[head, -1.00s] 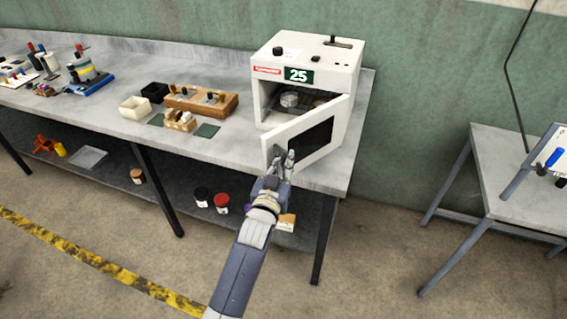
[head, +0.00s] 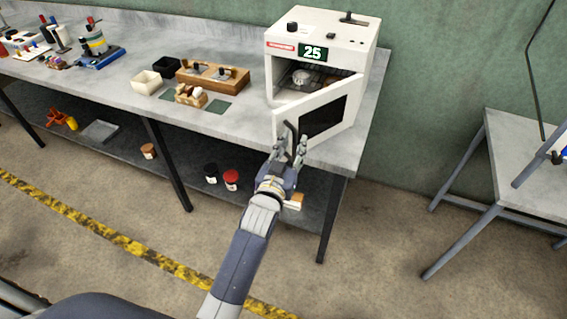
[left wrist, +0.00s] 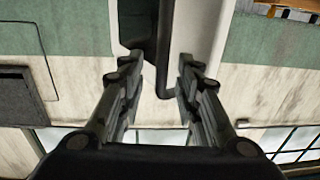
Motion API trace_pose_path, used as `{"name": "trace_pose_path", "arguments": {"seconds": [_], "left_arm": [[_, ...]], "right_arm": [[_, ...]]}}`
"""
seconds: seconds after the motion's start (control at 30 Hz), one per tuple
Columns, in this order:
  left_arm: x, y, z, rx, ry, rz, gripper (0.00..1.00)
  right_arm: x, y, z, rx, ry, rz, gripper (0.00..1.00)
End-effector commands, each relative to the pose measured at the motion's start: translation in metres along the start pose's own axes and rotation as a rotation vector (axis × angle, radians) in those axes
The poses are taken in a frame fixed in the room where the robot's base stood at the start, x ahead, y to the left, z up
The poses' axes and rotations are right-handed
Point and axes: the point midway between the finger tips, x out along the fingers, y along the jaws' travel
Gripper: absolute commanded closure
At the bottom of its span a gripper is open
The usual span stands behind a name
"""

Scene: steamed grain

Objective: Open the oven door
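The white oven (head: 284,62) stands at the right end of the bench and shows a green "25" display. Its door (head: 288,118) stands part way open, swung out toward me, with a dark window. A dark bent handle (head: 291,133) is on the door's outer face near its free edge. My left gripper (head: 289,146) is at this handle. In the left wrist view, its two fingers (left wrist: 158,85) are apart, with the dark handle (left wrist: 166,50) between their tips and gaps visible. A small round pale item (head: 302,77) is inside the oven. My right gripper is not in view.
The grey bench (head: 240,122) holds a wooden block (head: 212,82), a black bin (head: 180,69) and a white bin (head: 147,82) left of the oven. Jars (head: 231,179) stand on the lower shelf. Another table (head: 520,165) is at right, with open floor between.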

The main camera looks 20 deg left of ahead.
Motion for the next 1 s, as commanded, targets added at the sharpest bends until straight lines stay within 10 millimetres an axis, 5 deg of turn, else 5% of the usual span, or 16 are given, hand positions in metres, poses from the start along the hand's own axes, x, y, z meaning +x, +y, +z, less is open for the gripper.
{"name": "trace_pose_path", "arguments": {"seconds": [0.4, 0.87, 1.0], "left_arm": [[-0.079, -0.001, 0.001, 0.001, -0.002, -0.001, 0.69], [-0.094, -0.001, 0.000, 0.002, 0.000, -0.001, 0.69], [-0.093, -0.002, 0.002, -0.010, 0.002, 0.005, 0.94]], "right_arm": [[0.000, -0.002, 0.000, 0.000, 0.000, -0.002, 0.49], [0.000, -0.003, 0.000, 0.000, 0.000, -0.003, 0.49], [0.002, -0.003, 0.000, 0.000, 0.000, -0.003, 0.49]]}}
